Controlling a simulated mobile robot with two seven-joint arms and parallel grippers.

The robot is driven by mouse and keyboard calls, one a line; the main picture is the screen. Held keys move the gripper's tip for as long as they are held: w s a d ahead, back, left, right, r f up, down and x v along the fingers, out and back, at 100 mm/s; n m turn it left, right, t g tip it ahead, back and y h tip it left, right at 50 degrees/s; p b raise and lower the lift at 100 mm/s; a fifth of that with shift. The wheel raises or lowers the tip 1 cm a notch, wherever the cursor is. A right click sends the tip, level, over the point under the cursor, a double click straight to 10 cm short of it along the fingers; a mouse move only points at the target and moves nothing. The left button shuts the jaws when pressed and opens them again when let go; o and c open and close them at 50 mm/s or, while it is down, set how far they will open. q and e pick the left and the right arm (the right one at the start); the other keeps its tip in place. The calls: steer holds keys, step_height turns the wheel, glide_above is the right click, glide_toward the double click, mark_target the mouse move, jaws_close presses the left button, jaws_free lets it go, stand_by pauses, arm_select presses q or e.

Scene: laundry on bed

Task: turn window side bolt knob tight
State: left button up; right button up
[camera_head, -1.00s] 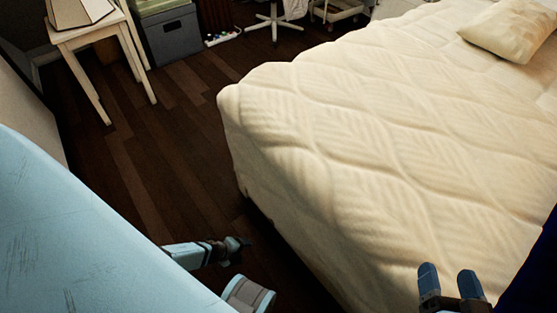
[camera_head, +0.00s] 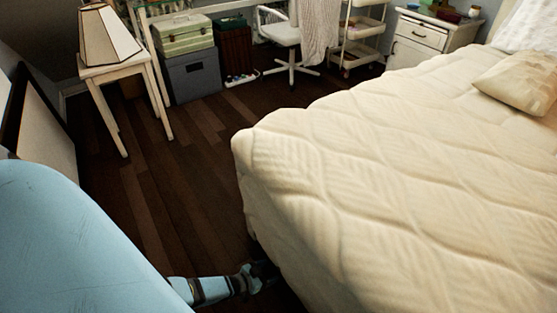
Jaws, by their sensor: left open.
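No window and no bolt knob show in this view. My left gripper (camera_head: 262,274) is low in the picture, beside the near left side of the bed and above the dark floor. Its fingers are small and dark here, and it is open with nothing visible between them. I cannot tell whether it touches the bed side. My right gripper is out of view.
The bed (camera_head: 350,175) with a cream quilt fills the right. A small table (camera_head: 117,70) with a lamp (camera_head: 108,35), storage boxes (camera_head: 193,75), a white chair (camera_head: 284,35) and a nightstand (camera_head: 425,38) stand behind. The wooden floor (camera_head: 190,170) between is clear.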

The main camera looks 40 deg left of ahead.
mark_target(278, 268)
arm_select(q)
steer(key=b+x, duration=0.1)
steer(key=x, duration=0.3)
steer(key=shift+w+f+b, duration=0.1)
steer(key=shift+f+b, duration=0.1)
steer(key=shift+b, duration=0.15)
steer(key=shift+w+d+f, duration=0.1)
steer(key=shift+w+d, duration=0.05)
steer(key=shift+w, duration=0.3)
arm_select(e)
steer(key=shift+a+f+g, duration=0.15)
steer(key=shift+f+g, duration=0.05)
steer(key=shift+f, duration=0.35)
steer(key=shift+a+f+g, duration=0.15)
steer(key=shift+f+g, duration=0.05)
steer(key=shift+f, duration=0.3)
arm_select(q)
steer(key=c, duration=0.9)
